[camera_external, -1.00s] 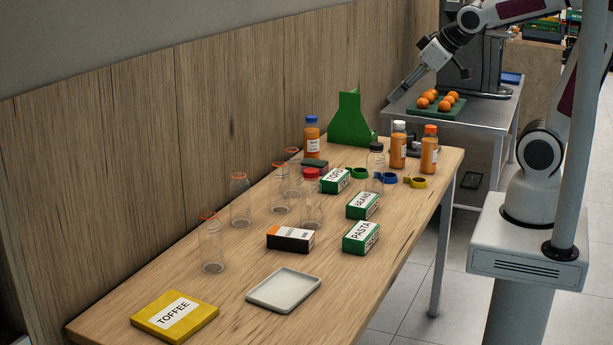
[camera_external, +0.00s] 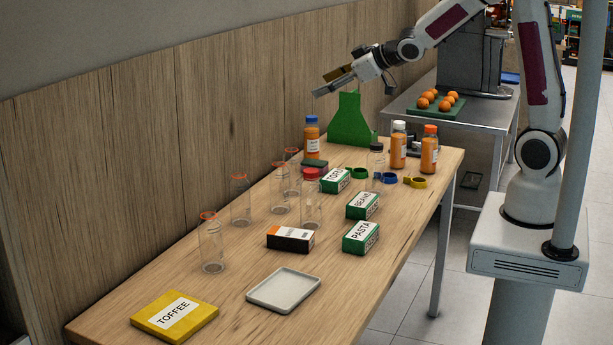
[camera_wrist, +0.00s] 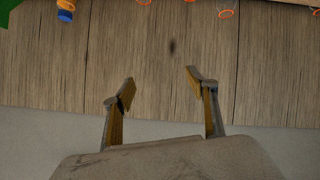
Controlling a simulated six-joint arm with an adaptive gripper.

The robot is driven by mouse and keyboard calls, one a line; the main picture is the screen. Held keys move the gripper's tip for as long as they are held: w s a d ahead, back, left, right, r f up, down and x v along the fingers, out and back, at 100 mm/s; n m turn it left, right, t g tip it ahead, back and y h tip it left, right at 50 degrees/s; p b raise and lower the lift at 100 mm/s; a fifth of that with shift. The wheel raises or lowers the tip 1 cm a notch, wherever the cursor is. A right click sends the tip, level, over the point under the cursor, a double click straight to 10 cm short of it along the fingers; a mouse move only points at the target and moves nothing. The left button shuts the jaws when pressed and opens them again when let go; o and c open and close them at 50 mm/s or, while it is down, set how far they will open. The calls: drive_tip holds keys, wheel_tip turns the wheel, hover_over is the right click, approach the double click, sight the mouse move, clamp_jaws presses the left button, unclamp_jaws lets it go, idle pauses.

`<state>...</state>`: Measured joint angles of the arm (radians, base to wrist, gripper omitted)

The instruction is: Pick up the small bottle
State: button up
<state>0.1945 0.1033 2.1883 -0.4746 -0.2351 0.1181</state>
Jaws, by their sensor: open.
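Several bottles stand upright on the wooden table; I cannot tell which one is the small bottle. Clear empty bottles with orange rims (camera_external: 211,245) stand along the wall side. A clear bottle with a red cap (camera_external: 312,205) and one with a black cap (camera_external: 376,168) stand nearer the middle. Orange juice bottles have a blue cap (camera_external: 312,138), a white cap (camera_external: 398,147) and an orange cap (camera_external: 429,151). My gripper (camera_external: 325,82) is in the air above the far end, near the wall, apart from every bottle. In the wrist view my gripper (camera_wrist: 160,77) is open and empty, with the wall panel behind it.
A green stand (camera_external: 349,122) rises below my gripper. Green boxes (camera_external: 362,206), tape rolls (camera_external: 385,178), a dark box (camera_external: 290,239), a white tray (camera_external: 284,290) and a yellow TOFFEE box (camera_external: 175,316) lie on the table. Oranges (camera_external: 445,105) sit on a side table. The wooden wall (camera_external: 130,165) borders the left.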

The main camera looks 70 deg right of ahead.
drive_tip(key=w+f+n+t+y, duration=0.1)
drive_tip(key=w+f+y, duration=0.1)
drive_tip(key=w+f, duration=0.35)
drive_tip(key=n+t+y, duration=0.2)
drive_tip(key=n+y, duration=0.1)
drive_tip(key=y, duration=0.5)
hover_over(280, 184)
drive_tip(key=s+d, duration=0.1)
drive_tip(key=d, duration=0.3)
wheel_tip(280, 184, down, 13)
drive_tip(key=shift+s+f, duration=0.15)
drive_tip(key=shift+s, duration=0.05)
drive_tip(key=shift+f, duration=1.15)
